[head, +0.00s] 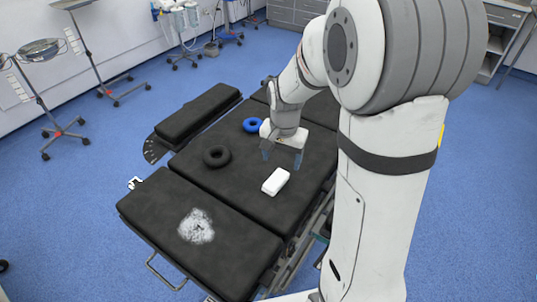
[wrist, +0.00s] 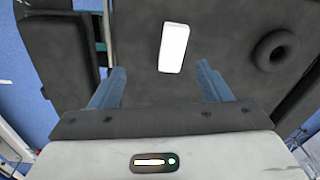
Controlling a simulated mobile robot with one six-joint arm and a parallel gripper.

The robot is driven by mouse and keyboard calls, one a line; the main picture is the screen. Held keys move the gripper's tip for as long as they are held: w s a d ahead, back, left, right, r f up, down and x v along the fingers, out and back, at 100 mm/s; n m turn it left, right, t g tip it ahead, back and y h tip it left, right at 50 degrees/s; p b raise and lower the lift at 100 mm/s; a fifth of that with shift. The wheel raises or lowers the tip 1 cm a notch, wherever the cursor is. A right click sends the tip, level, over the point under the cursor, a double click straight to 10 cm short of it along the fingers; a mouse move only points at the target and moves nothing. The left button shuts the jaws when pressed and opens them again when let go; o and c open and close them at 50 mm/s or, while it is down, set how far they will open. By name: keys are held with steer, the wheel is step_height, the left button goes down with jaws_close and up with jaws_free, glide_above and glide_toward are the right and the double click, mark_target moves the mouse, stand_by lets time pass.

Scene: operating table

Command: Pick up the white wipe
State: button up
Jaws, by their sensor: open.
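The white wipe (head: 276,181) is a small white block lying on the black operating table (head: 253,204), near its right edge. It also shows in the wrist view (wrist: 174,48), upright in the picture and slightly tilted, beyond the fingertips. My gripper (head: 282,156) is open and empty above the table, a little behind the wipe in the head view. In the wrist view its two blue fingers (wrist: 161,75) are spread wide, with the wipe between their lines and ahead of them. Nothing hides the wipe.
A black ring (head: 217,156) and a blue ring (head: 252,125) lie on the table. A whitish patch (head: 196,226) marks the near pad. A raised black armrest (head: 199,111) stands at the table's left. Bare table surrounds the wipe.

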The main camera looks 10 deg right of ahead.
mark_target(276, 179)
steer(key=w+f+m, duration=0.1)
steer(key=f, duration=0.1)
steer(key=w+f, duration=0.2)
steer(key=f, duration=0.1)
steer(key=w+f+m, duration=0.1)
steer(key=w+f, duration=0.1)
steer(key=shift+w+d+f+m+g, duration=0.1)
steer(key=shift+f+m+g, duration=0.1)
steer(key=shift+m+g, duration=0.15)
step_height(276, 179, down, 8)
steer(key=shift+r+p, duration=0.1)
steer(key=shift+p, duration=0.65)
steer(key=shift+a, duration=0.2)
steer(key=c, duration=1.1)
